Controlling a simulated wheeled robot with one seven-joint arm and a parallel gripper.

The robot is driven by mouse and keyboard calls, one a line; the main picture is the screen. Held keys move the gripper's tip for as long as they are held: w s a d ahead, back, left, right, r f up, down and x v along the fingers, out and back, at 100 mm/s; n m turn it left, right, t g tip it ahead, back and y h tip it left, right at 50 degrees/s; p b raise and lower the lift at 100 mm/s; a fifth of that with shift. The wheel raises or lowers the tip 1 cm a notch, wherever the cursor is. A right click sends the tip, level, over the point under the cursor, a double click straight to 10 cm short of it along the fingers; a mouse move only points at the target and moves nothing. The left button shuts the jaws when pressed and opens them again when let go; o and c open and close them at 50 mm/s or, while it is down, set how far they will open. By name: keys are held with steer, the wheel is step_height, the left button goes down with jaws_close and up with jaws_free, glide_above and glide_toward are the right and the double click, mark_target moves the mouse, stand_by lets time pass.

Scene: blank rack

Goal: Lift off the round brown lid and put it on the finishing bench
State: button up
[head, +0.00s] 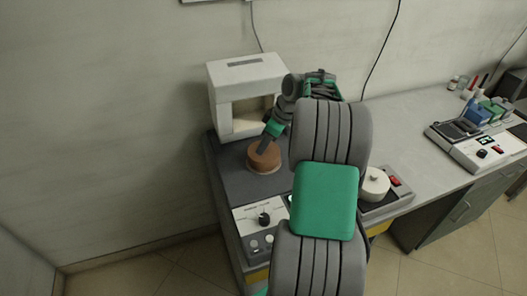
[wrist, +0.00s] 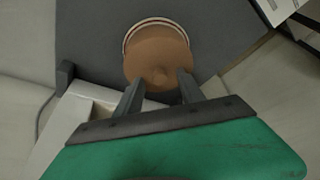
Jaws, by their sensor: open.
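The round brown lid (head: 264,155) sits on a low round base on the dark grey top of a bench unit, in front of a white box-shaped frame. In the wrist view the lid (wrist: 156,52) shows as a brown disc with a paler rim around it. My gripper (head: 264,146) is at the lid, coming down from the upper right. In the wrist view its two fingers (wrist: 159,84) are apart, with their tips at the lid's near edge. Nothing is held. Whether the fingers touch the lid cannot be told. Which surface is the finishing bench is not clear.
The white frame (head: 246,72) stands close behind the lid. A control panel with a black knob (head: 265,219) is in front. A pale round piece (head: 375,183) sits on a device to the right. The long grey bench (head: 411,128) has clear room in its middle.

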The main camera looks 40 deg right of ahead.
steer(key=shift+w+f, duration=0.1)
steer(key=shift+f, duration=0.15)
jaws_close()
stand_by(0.5)
